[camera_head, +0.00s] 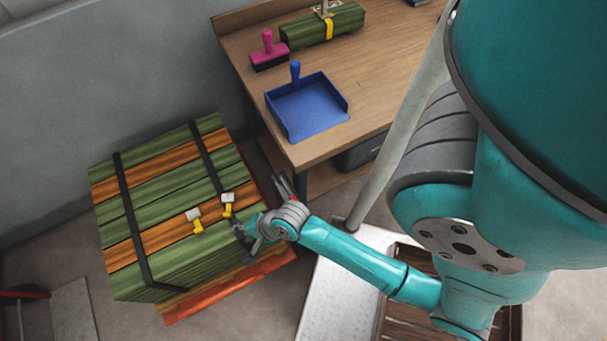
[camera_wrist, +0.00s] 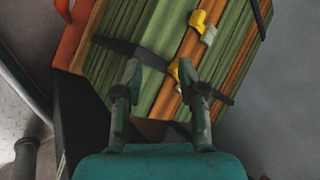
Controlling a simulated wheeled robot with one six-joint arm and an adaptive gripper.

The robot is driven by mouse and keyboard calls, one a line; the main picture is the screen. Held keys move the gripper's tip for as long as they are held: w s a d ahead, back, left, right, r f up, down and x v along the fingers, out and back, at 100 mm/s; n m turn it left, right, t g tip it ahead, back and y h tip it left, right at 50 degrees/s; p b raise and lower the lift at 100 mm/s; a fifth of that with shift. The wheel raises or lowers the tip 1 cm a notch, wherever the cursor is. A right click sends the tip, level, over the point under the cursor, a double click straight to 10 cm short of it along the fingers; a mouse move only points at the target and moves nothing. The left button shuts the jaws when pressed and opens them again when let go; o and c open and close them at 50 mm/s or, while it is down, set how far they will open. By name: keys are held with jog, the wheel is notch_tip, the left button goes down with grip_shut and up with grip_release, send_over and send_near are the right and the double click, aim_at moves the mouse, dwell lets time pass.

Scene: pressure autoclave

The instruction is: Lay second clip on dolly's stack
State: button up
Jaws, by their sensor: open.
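The dolly's stack (camera_head: 160,165) is made of green and orange boards held by dark straps; it also shows in the wrist view (camera_wrist: 150,58). Two yellow clips with pale grey ends lie on its top near one edge. One clip (camera_head: 194,219) is farther from my gripper and shows whole in the wrist view (camera_wrist: 203,26). The other clip (camera_head: 228,206) is close to my gripper and partly hidden behind a finger in the wrist view (camera_wrist: 174,70). My gripper (camera_head: 246,240) is open beside the stack's near corner, its fingers apart in the wrist view (camera_wrist: 160,80). Contact with the near clip is unclear.
The orange dolly (camera_head: 240,287) is under the stack. A wooden table (camera_head: 375,75) behind holds a blue dustpan (camera_head: 308,108), a pink-handled brush (camera_head: 268,50) and a green bundle with a yellow clip (camera_head: 325,27). A wall runs behind the stack.

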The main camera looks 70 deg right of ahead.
jog(key=s+a+r+n+t+h, duration=0.1)
jog(key=s+r+n+t, duration=0.6)
jog(key=s+r+n, duration=1.2)
notch_tip(320, 180, up, 4)
jog(key=shift+s+a+r+h, duration=0.2)
jog(key=shift+s+a+h, duration=0.15)
jog(key=shift+s, duration=0.25)
